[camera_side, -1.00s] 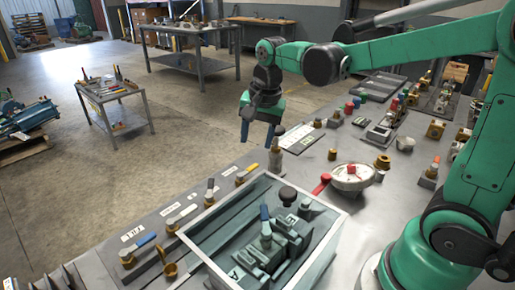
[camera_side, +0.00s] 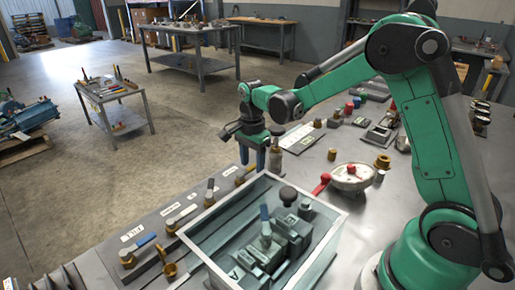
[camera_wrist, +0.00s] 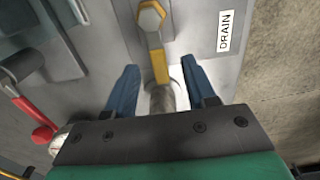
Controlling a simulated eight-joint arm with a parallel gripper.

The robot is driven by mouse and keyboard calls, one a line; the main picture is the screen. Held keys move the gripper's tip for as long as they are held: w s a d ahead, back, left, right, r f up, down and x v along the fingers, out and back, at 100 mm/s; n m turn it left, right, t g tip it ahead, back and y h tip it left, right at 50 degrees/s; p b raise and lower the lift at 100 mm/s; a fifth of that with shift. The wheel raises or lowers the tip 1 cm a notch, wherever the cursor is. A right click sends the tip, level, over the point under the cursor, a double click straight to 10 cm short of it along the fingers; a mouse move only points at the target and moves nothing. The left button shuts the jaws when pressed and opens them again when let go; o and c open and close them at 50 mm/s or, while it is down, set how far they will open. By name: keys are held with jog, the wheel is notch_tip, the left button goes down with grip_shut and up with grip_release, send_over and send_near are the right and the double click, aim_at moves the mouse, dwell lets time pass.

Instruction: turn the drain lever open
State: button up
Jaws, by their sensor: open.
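The drain lever is a yellow-orange handle (camera_wrist: 157,62) on a brass hex bolt, beside a white DRAIN label (camera_wrist: 224,31) in the wrist view. In the side view its orange handle (camera_side: 250,169) shows at the far end of the lever row. My gripper (camera_wrist: 160,82) is open, with one blue finger on each side of the handle. I cannot tell whether either finger touches it. In the side view my gripper (camera_side: 252,160) points down just above the lever, which it partly hides.
A clear-walled box (camera_side: 337,243) with a blue-handled fitting stands in front. A round white valve with a red handle (camera_side: 321,183) is to the right. Several other levers, such as the blue FILL one (camera_side: 147,240), line the panel edge. Open floor lies left.

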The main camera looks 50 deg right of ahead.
grip_shut()
jog(key=shift+w, duration=0.1)
jog(key=n, duration=0.2)
jog(key=w+n, duration=0.1)
jog(key=n, duration=0.1)
jog(key=shift+w+a+n, duration=0.2)
jog(key=shift+n, duration=0.2)
jog(key=n, duration=0.2)
jog(key=w+a+n, duration=0.1)
jog(key=n, duration=0.1)
jog(key=shift+w, duration=0.15)
jog(key=n, duration=0.3)
jog(key=a+n, duration=0.1)
jog(key=n, duration=0.1)
jog(key=shift+w+a, duration=0.1)
jog(key=shift+w, duration=0.3)
jog(key=shift+w+a+n, duration=0.1)
jog(key=shift+a+n, duration=0.25)
jog(key=shift+n, duration=0.7)
jog(key=shift+w+a+n, duration=0.1)
jog(key=shift+a+n, duration=0.25)
jog(key=shift+n, duration=0.7)
